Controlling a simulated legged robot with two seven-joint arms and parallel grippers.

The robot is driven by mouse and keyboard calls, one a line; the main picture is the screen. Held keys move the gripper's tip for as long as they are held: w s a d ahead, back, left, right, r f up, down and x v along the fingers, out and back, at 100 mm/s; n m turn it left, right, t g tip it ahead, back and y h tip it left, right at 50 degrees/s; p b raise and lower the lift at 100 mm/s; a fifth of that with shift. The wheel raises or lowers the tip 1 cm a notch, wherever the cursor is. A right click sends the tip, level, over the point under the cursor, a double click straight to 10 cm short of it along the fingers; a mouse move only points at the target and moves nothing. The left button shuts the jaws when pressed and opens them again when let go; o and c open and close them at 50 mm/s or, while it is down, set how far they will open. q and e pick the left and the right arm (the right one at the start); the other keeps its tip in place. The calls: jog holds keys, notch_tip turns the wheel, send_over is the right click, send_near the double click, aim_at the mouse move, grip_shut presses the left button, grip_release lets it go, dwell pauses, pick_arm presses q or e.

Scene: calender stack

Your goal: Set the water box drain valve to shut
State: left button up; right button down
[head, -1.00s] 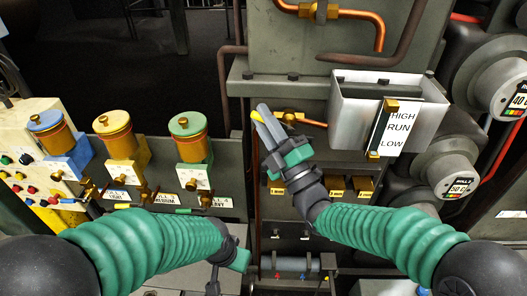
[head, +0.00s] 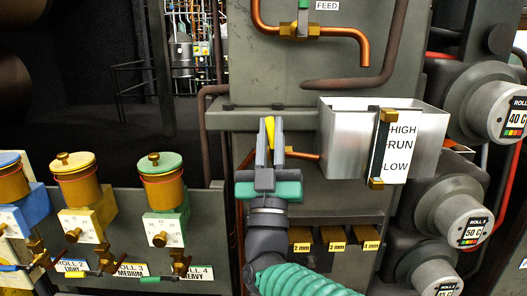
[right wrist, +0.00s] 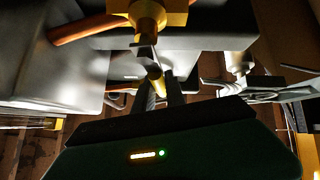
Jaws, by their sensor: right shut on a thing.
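The water box (head: 347,140) is a silver open-topped box with a HIGH / RUN / LOW level plate, right of centre in the head view. A copper pipe (head: 306,155) runs from its left side to the drain valve, mostly hidden behind my gripper. The valve's yellow lever (head: 269,128) shows between the fingertips of my right gripper (head: 270,136), which is shut on it. In the right wrist view the yellow lever (right wrist: 156,82) lies between the fingers, below the brass valve body (right wrist: 148,18). My left gripper is out of view.
A feed valve (head: 301,30) with a green handle sits on the pipe above. Brass blocks marked in mm (head: 333,237) are below the box. Roll ends (head: 462,222) crowd the right. Several colored lubricator pots (head: 162,178) with small valves stand at left.

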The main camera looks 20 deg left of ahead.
jog(key=shift+w+d+m+h+b, duration=0.1)
jog(key=shift+d+m+h+b, duration=0.15)
jog(key=shift+m+h, duration=0.85)
jog(key=shift+w+d+m+h+b, duration=0.1)
jog(key=shift+d+m+h+b, duration=0.15)
jog(key=shift+m+h, duration=0.85)
jog(key=c, duration=1.4)
grip_release()
